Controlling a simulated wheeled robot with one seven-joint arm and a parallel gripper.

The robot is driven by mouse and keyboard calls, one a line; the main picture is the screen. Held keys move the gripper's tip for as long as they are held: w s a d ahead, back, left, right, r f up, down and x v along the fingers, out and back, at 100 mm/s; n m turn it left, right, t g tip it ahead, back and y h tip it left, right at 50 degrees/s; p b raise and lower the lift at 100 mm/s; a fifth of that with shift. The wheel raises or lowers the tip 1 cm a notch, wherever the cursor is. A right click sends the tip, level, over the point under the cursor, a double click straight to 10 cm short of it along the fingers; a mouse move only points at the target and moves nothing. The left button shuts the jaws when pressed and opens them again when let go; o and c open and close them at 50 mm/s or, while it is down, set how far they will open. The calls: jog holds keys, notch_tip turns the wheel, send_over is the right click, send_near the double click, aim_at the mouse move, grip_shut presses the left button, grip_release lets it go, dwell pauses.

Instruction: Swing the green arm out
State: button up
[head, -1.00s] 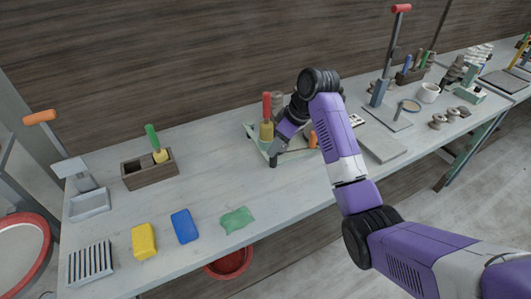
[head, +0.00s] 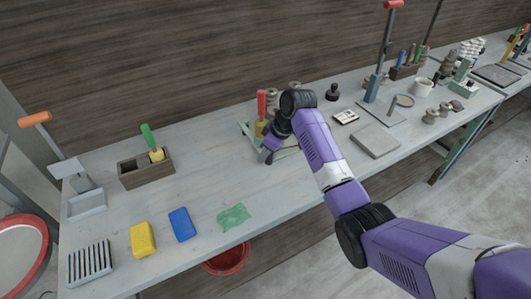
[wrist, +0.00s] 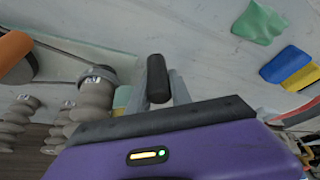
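The green arm (head: 248,135) is a pale green bar at the back middle of the bench, beside a red-handled tool. It shows pale green in the wrist view (wrist: 122,98). A black upright knob (wrist: 157,78), seemingly on the near end of the arm, stands between my gripper's grey fingers in the wrist view. My gripper (head: 267,152) is low over the bench at that end. Whether the fingers press on the knob or only stand around it is not clear. My forearm hides part of the green arm in the head view.
A red-handled tool (head: 262,103) stands close behind my gripper. Grey stacked pieces (wrist: 92,95) and an orange handle (wrist: 14,50) are close by. A wooden box (head: 146,170) is to the left. A green cloth-like piece (head: 233,215) lies in front. The bench between is clear.

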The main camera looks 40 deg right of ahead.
grip_shut()
dwell(1.1)
